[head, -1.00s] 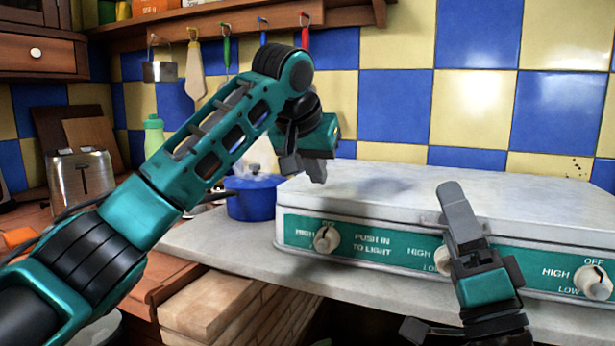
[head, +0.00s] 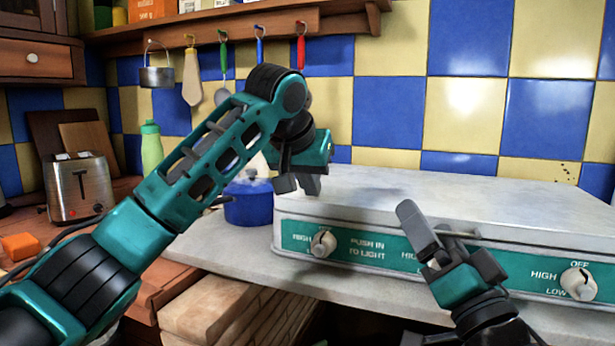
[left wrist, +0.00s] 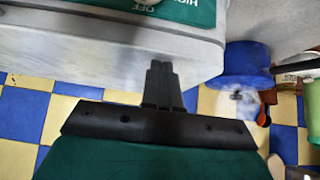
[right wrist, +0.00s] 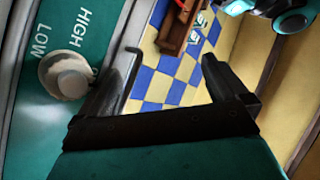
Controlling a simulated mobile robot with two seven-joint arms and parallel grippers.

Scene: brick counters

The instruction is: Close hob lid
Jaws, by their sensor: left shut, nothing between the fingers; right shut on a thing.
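The hob is a long white unit with a green front panel (head: 345,246) and white knobs. Its white lid (head: 440,200) lies flat across the top, with a thin bar (head: 458,235) at the front edge. My left gripper (head: 298,186) is shut and empty at the lid's left end; its fingers meet in the left wrist view (left wrist: 162,75). My right gripper (head: 420,225) is at the lid's front edge, shut on the lid there. Its fingers look spread in the right wrist view (right wrist: 170,75), and the contact itself is hidden.
A blue pot (head: 247,205) stands just left of the hob. A toaster (head: 78,188) and a green bottle (head: 151,148) stand further left. Utensils hang from a wooden rack (head: 215,35) on the tiled wall. The grey worktop (head: 235,250) before the hob is clear.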

